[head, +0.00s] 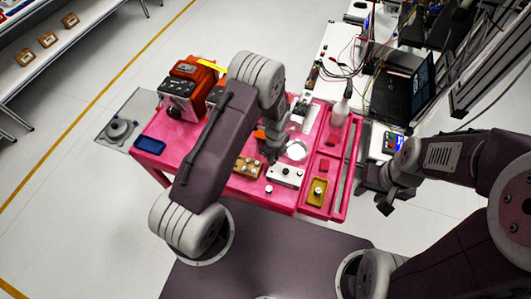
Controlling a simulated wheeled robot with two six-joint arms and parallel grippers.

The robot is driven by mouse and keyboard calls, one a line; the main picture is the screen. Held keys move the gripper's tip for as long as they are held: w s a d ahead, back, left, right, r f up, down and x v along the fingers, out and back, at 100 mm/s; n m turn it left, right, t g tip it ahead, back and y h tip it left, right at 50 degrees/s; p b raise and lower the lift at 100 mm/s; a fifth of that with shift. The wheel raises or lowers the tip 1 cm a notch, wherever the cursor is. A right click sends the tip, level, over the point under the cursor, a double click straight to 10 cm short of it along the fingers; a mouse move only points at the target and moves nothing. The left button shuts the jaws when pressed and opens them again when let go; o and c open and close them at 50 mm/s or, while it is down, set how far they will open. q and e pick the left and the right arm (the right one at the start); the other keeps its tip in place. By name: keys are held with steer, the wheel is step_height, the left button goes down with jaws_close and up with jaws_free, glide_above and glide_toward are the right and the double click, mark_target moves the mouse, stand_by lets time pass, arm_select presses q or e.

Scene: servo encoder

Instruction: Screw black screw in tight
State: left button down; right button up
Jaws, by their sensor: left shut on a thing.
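My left gripper (271,148) points down over the middle of the pink workbench (236,187). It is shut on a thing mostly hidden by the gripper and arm. A small orange part (259,134) shows beside its fingers and may belong to it. A white box with round knobs (285,175) sits just below the gripper in the picture. I cannot make out the black screw; it is too small or hidden. My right gripper (383,200) hangs off the bench's right side, away from these things. Its fingers are too dark to read.
A tan block with several round pieces (248,167) lies left of the white box. A yellow tray (317,191) and a white bottle (340,112) are on the right. A blue tray (150,145) and orange-and-grey machine (180,98) stand left. A laptop (407,92) is beyond.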

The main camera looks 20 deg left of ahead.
arm_select(q)
steer(key=shift+w+a+f+b, duration=0.2)
steer(key=shift+w+f+b, duration=0.1)
steer(key=shift+f+b, duration=0.3)
steer(key=shift+d+f, duration=0.15)
steer(key=shift+f, duration=0.15)
steer(key=shift+s+f+b, duration=0.15)
steer(key=shift+f+b, duration=0.1)
steer(key=shift+b, duration=0.1)
steer(key=shift+s+a+f, duration=0.1)
steer(key=shift+a+f, duration=0.15)
steer(key=shift+f, duration=0.05)
steer(key=shift+f+b, duration=1.5)
steer(key=shift+f, duration=0.3)
steer(key=shift+f+b, duration=0.45)
steer(key=shift+f, duration=0.1)
steer(key=shift+a+r, duration=0.1)
steer(key=shift+r, duration=0.1)
arm_select(e)
steer(key=f, duration=0.3)
steer(key=a+f, duration=0.1)
steer(key=f, duration=0.1)
steer(key=shift+w+f, duration=0.1)
steer(key=shift+d+f, duration=0.1)
